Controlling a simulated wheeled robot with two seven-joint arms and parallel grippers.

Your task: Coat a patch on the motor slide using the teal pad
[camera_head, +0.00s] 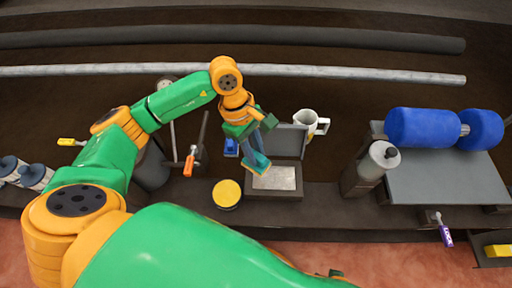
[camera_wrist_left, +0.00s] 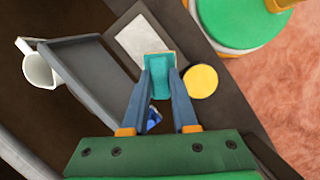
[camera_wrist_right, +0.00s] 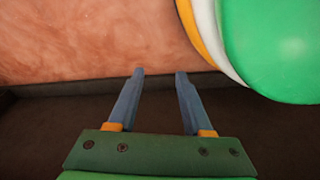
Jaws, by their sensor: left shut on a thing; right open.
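My left gripper (camera_head: 250,148) is shut on the teal pad (camera_wrist_left: 160,78), a small block with a paler end edge. It holds the pad over the near left part of an open grey case, at the edge of the case's pale metal plate (camera_head: 275,178). I cannot tell whether the pad touches the plate. A grey slab (camera_head: 440,182) carrying blue cylinders (camera_head: 422,127) stands at the right; it looks like the motor slide, but I cannot be sure. My right gripper (camera_wrist_right: 160,75) is open and empty, with dark and reddish floor beyond it.
The case's raised lid (camera_head: 288,139) stands behind the plate. A white mug (camera_head: 306,122) is behind it, and a yellow round lid (camera_head: 227,193) is left of the case. A grey bottle (camera_head: 376,162) stands between case and slab. A purple-handled tool (camera_head: 446,234) hangs at the front.

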